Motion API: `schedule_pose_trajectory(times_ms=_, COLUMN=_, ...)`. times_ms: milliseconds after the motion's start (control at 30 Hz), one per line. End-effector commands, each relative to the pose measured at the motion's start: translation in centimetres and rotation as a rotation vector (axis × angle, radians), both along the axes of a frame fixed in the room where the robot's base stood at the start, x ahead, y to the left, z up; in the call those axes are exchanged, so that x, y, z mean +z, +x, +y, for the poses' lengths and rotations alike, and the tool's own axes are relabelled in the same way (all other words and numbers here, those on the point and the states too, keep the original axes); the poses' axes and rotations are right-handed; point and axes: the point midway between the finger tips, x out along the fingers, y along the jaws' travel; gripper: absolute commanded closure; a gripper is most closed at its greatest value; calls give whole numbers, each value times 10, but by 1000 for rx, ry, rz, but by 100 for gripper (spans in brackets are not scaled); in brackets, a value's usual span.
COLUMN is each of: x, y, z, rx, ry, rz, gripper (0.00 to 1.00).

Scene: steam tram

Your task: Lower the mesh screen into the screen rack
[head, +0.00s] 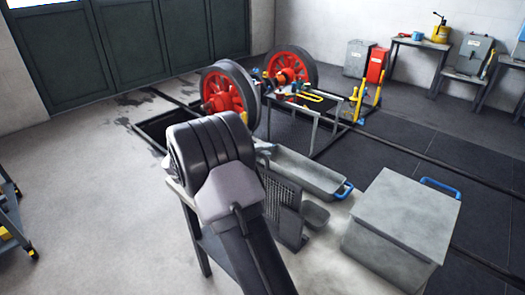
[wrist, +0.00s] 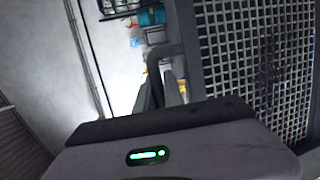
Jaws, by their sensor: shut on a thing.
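The mesh screen (wrist: 255,60) fills the right of the wrist view, a square-holed grid in a dark frame with dark smudges on it. My gripper (wrist: 165,88) is shut on the dark handle at the screen's left edge. In the head view, part of the mesh screen (head: 280,197) shows just right of my arm, standing roughly upright. My gripper is hidden behind my arm there. A dark upright plate (head: 291,228) stands below the mesh; I cannot tell whether it belongs to the screen rack. Whether the screen touches the rack is not visible.
A long grey trough (head: 305,172) with a blue handle lies behind the screen. A large lidded grey box (head: 402,230) stands to the right. Red spoked wheels (head: 228,95) stand behind over a floor pit. The left floor is mostly clear; a cart (head: 12,225) is at the left edge.

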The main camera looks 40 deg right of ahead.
Motion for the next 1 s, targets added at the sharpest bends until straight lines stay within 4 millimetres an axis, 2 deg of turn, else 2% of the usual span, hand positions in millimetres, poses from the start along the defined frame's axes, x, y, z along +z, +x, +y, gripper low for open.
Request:
schedule_pose_trajectory(times_ms=600, x=-15, y=0, z=0, rx=1, ry=-1, rz=-1, gripper=100)
schedule_pose_trajectory(times_ms=867, x=-16, y=0, z=0, rx=1, ry=-1, rz=-2, gripper=100)
schedule_pose_trajectory(times_ms=900, x=-16, y=0, z=0, rx=1, ry=-1, rz=-2, gripper=86)
schedule_pose_trajectory(times_ms=1000, x=-16, y=0, z=0, rx=1, ry=-1, rz=-2, gripper=66)
